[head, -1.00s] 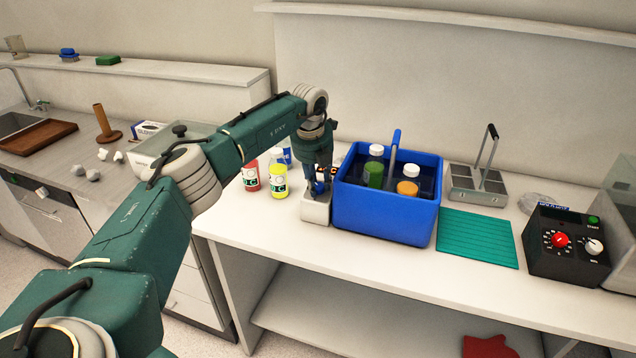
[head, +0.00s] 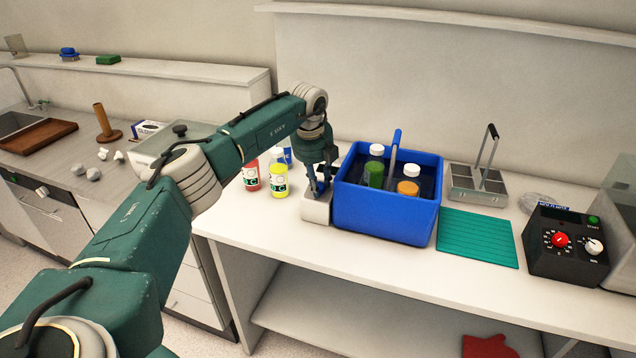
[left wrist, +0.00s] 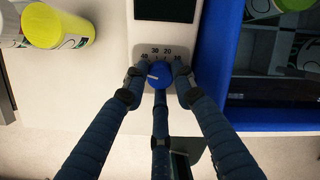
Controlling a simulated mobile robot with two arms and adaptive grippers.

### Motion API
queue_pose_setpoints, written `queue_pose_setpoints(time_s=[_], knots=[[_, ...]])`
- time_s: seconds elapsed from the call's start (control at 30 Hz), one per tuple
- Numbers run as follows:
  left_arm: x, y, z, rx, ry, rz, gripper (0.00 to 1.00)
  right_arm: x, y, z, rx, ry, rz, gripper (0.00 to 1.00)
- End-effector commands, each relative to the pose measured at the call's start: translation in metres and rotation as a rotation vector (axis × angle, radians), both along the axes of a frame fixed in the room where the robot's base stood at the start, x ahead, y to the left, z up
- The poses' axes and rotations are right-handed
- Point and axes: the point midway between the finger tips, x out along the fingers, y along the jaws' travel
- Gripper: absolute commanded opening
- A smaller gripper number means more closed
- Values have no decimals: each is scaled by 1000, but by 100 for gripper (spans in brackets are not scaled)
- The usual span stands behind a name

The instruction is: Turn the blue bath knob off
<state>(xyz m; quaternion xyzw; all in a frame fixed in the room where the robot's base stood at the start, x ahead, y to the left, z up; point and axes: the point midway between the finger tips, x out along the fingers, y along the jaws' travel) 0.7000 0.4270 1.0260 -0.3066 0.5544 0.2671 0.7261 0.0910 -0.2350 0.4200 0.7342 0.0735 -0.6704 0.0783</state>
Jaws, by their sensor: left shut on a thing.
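The blue bath knob (left wrist: 159,75) sits on a white control box (left wrist: 143,54) with a printed number scale around it. Its white pointer mark points to the left and slightly up in the left wrist view. My left gripper (left wrist: 160,82) is shut on the knob, with fingers on its left, right and near sides. In the head view my left gripper (head: 319,186) reaches down onto the white box (head: 316,208), and hides the knob. The blue bath (head: 385,212) stands just right of the box and holds a green bottle and an orange one. My right gripper is not in view.
A red-labelled bottle (head: 251,176) and a yellow one (head: 279,181) stand left of the box. A teal mat (head: 477,238), a metal rack (head: 477,185) and a black control unit (head: 567,246) lie to the right. The counter's front strip is clear.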

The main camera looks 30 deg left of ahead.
Motion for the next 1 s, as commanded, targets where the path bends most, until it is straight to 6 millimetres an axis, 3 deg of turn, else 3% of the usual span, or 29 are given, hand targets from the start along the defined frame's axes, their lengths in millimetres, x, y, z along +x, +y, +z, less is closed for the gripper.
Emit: queue_pose_setpoints(time_s=[0.1,0.13,0.2,0.57,0.77,1.0], knots=[[-4,-3,-6,-4,17,-4,0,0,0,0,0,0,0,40],[-4,-3,-6,-4,17,-5,30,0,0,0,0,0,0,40],[-4,-4,-5,-5,16,-6,44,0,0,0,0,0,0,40],[-2,-2,2,-2,6,-3,45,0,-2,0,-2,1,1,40],[-9,-3,32,-1,2,-4,45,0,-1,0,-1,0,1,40],[-21,-6,82,-2,4,-4,45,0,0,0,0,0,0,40]])
